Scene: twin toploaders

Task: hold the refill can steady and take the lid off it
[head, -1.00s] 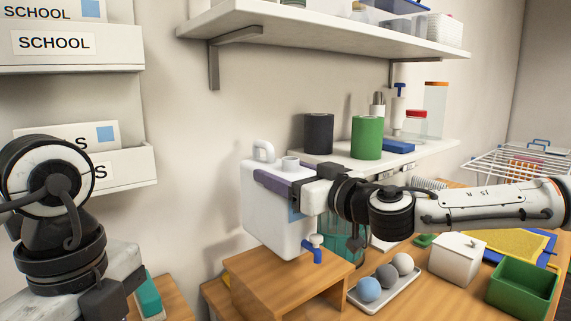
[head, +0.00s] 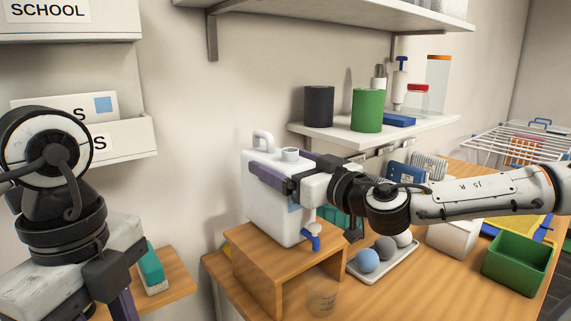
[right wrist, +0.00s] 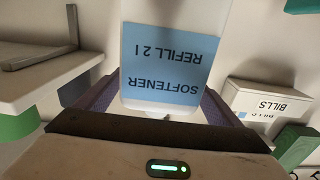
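The refill can (head: 262,205) is a white block-shaped can with a loop handle and a small round white lid (head: 290,154) on top. A blue-tipped tap (head: 311,238) sits low on its right side. Its bottom appears to rest on the wooden stand (head: 262,262). My right gripper (head: 272,172) has its purple fingers along two sides of the can near the top, and appears shut on it. In the right wrist view, the can's blue softener label (right wrist: 172,65) shows upside down between the fingers. My left gripper (head: 122,306) is cut off at the bottom left, away from the can.
A clear cup (head: 322,298) stands by the wooden stand. A tray (head: 392,262) with balls and a green bin (head: 515,268) are to the right. My right arm partly hides a white box (head: 455,240). A shelf (head: 380,135) holds black and green cylinders behind the can.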

